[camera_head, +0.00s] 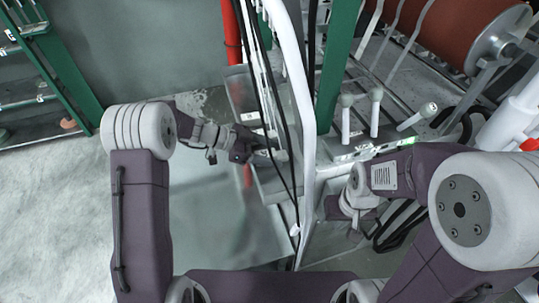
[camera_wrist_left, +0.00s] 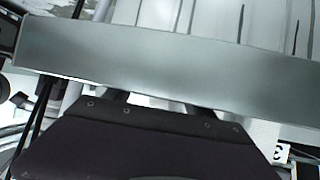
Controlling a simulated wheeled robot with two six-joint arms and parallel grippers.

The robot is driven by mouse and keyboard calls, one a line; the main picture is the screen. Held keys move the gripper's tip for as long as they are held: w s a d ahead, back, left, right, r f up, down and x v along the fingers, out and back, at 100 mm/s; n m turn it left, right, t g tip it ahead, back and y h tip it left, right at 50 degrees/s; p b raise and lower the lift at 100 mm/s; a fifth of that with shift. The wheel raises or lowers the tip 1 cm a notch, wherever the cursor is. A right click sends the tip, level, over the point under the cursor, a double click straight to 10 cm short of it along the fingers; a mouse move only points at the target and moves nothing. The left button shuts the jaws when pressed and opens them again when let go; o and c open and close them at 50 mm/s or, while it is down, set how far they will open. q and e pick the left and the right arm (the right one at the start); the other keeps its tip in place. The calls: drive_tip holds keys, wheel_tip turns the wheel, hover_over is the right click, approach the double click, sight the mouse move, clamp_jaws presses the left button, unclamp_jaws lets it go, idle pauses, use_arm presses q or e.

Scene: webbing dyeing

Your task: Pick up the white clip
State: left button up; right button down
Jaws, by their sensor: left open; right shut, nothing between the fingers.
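My left gripper (camera_head: 268,152) is open and reaches rightward to the machine's metal frame, beside black cables. A small pale piece (camera_head: 281,155) shows at its fingertips; I cannot tell for sure that it is the white clip. In the left wrist view the dark gripper body fills the bottom, and a grey metal bar (camera_wrist_left: 160,60) crosses in front and hides most of the fingers. No clip can be made out there. My right gripper (camera_head: 334,207) is shut and empty, low beside the machine's white post, and small in view.
A curved white post (camera_head: 301,110), a green post (camera_head: 338,65) and a red pipe (camera_head: 232,35) stand close around the left gripper. A large brown roller (camera_head: 450,35) is at the upper right. The floor (camera_head: 50,210) at the left is clear.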

sight(269, 153)
use_arm(q)
drive_tip(key=shift+d+f, duration=0.1)
drive_tip(key=shift+d, duration=0.05)
drive_tip(key=shift+c, duration=0.9)
clamp_jaws()
drive_tip(key=shift+a+r+b, duration=0.25)
drive_tip(key=shift+r+b, duration=0.05)
drive_tip(key=shift+b, duration=0.05)
drive_tip(key=r, duration=0.6)
drive_tip(key=shift+s+a+r+b, duration=0.15)
drive_tip(key=shift+a+r+b, duration=0.15)
drive_tip(key=shift+b, duration=0.1)
drive_tip(key=s+a+b, duration=0.1)
drive_tip(key=s+a, duration=0.2)
drive_tip(key=a, duration=0.6)
drive_tip(key=s+a+b, duration=0.1)
drive_tip(key=s+a, duration=0.2)
drive_tip(key=a, duration=0.6)
drive_tip(key=shift+b, duration=0.3)
